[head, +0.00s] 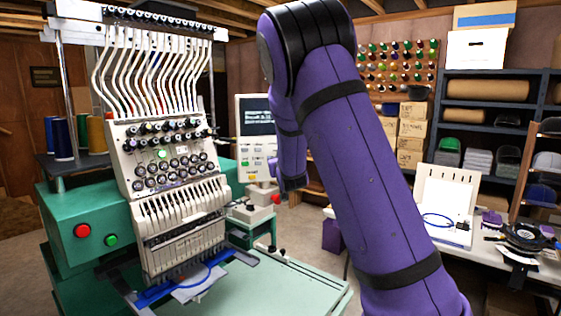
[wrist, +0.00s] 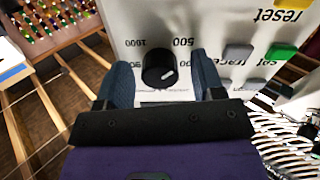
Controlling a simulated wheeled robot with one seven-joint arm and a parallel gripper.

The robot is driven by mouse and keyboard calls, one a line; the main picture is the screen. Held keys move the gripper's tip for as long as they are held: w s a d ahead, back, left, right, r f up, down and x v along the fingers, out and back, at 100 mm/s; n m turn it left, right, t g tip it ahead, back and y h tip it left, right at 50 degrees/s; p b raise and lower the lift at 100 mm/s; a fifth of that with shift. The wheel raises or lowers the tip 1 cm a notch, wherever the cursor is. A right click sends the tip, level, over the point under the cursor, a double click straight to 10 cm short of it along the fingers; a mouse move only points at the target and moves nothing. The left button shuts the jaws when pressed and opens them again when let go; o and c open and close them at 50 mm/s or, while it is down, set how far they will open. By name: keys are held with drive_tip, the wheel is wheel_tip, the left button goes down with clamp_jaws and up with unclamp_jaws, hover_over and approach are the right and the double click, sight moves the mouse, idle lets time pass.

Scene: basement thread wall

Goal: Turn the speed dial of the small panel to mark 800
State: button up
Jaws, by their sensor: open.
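The speed dial (wrist: 157,68) is a round black knob with a short white pointer line, on the white face of the small panel (wrist: 213,18). The wrist view shows the panel lettering upside down, with 500 and 1000 readable beside the dial. The pointer slants to the lower right in that view; the mark it meets is unclear. My gripper (wrist: 161,63) is open, its two blue-grey fingers on either side of the dial with gaps visible. In the head view the panel (head: 257,120) with its dark screen stands behind my arm, which hides the dial.
Grey, green and yellow buttons (wrist: 281,52) sit on the panel near the right finger. The embroidery machine (head: 170,170) with its thread tubes stands left of my arm. A green table (head: 270,290) lies in front, and a work table (head: 480,255) with hoops is at right.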

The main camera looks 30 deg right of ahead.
drive_tip(key=c, duration=0.9)
drive_tip(key=shift+m, duration=0.3)
drive_tip(key=m, duration=2.7)
drive_tip(key=shift+r+m, duration=0.15)
drive_tip(key=shift+m, duration=2.05)
drive_tip(key=shift+r, duration=0.1)
